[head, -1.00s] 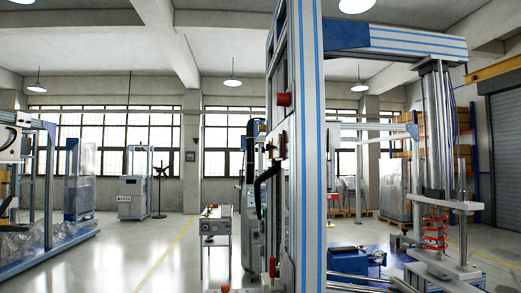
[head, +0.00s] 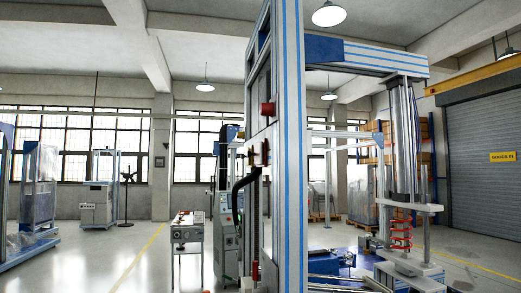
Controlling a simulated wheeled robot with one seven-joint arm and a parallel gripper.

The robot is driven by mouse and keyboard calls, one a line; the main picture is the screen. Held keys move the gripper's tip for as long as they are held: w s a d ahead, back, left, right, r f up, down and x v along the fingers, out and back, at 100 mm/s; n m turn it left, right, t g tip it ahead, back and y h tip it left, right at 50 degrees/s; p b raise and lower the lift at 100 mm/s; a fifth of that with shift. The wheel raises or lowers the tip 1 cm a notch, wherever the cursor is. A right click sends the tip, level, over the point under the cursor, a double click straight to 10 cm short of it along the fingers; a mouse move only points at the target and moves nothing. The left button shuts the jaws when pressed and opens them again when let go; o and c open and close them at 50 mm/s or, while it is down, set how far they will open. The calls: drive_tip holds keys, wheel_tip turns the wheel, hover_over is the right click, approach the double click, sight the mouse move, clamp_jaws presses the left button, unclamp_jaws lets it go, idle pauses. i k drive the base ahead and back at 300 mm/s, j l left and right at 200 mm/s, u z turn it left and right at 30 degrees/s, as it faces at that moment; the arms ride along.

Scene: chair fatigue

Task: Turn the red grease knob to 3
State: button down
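A red knob-like part (head: 267,109) sticks out from the left side of the tall aluminium column with blue stripes (head: 291,170), near the middle of the view. A smaller dark red part (head: 264,152) sits lower on the same column, and a thin red part (head: 255,272) shows near its bottom. I cannot tell which of these is the grease knob, and no number or scale is readable. My gripper is not in view.
A small bench (head: 187,234) and a grey control cabinet (head: 226,232) stand left of the column. A test rig with a red spring (head: 401,236) stands to the right. Open floor (head: 100,265) with a yellow line lies to the left. A roller door (head: 483,150) is at far right.

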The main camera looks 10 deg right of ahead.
sight(265, 109)
drive_tip(key=j, duration=1.4)
drive_tip(key=i+j, duration=0.3)
drive_tip(key=i+j+z, duration=0.15)
drive_tip(key=i+j, duration=0.15)
drive_tip(key=j, duration=0.2)
drive_tip(key=i+j, duration=0.3)
drive_tip(key=j+z, duration=0.05)
drive_tip(key=j, duration=0.05)
